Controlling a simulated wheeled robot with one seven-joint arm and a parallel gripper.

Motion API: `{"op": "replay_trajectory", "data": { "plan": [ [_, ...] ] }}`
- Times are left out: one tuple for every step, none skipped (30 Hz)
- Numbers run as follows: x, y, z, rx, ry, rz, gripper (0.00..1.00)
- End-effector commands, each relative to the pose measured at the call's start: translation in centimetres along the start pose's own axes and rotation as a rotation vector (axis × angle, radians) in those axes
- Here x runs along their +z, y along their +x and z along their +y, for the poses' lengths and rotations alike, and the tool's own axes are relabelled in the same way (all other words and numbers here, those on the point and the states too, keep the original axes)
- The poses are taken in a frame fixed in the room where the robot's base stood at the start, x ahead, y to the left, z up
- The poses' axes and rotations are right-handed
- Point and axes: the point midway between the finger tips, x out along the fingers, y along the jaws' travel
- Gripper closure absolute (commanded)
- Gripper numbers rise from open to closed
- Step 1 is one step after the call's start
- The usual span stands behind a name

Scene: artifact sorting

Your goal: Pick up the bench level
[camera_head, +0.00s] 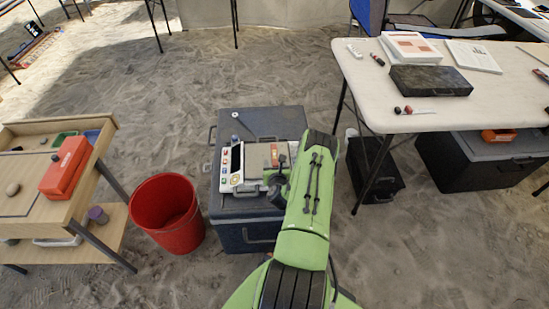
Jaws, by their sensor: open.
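No object is clearly recognisable as the bench level. A small brownish piece with a red mark (274,154) lies by the instrument on the blue-grey case, and my arm partly covers that area. The instrument (229,166) is pale, with coloured buttons along its left side. My green arm reaches up from the bottom of the picture over the case. My gripper (278,182) is a small dark shape at its far end, open, just below the brownish piece. Whether it touches anything cannot be told.
The blue-grey case (232,208) stands on sand. A red bucket (167,236) is left of it. A wooden stand (104,149) with an orange box (65,168) is at far left. A white table (368,91) bearing a dark case (430,80) is at right.

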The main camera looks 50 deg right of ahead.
Motion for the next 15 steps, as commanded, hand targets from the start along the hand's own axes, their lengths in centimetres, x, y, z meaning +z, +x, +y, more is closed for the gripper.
{"op": "replay_trajectory", "data": {
  "plan": [
    [0.0,0.3,-0.1,-0.003,0.001,-0.001,0.43],
    [0.0,0.6,-0.1,-0.003,0.0,-0.002,0.43],
    [-0.1,1.1,-0.1,-0.002,0.0,-0.002,0.43],
    [-0.1,1.6,-0.1,-0.003,0.0,-0.003,0.43],
    [-0.1,2.0,-0.2,-0.004,0.001,-0.002,0.43],
    [-0.2,3.0,-0.2,-0.003,0.0,-0.004,0.43],
    [-0.2,3.6,-0.2,-0.004,-0.001,-0.004,0.43],
    [-0.3,4.1,-0.2,-0.003,-0.001,-0.003,0.43],
    [-0.3,4.7,-0.2,-0.002,-0.001,-0.003,0.43],
    [-0.3,5.1,-0.2,-0.002,-0.001,-0.002,0.43],
    [-0.2,5.3,-0.2,-0.003,-0.001,-0.001,0.43],
    [-0.2,5.5,-0.2,-0.003,0.0,0.0,0.43],
    [-0.2,5.6,-0.2,-0.003,0.0,0.001,0.43],
    [-0.1,5.6,-0.2,-0.003,0.0,0.002,0.43],
    [-0.1,5.5,-0.2,-0.003,0.0,0.002,0.43]
  ]
}}
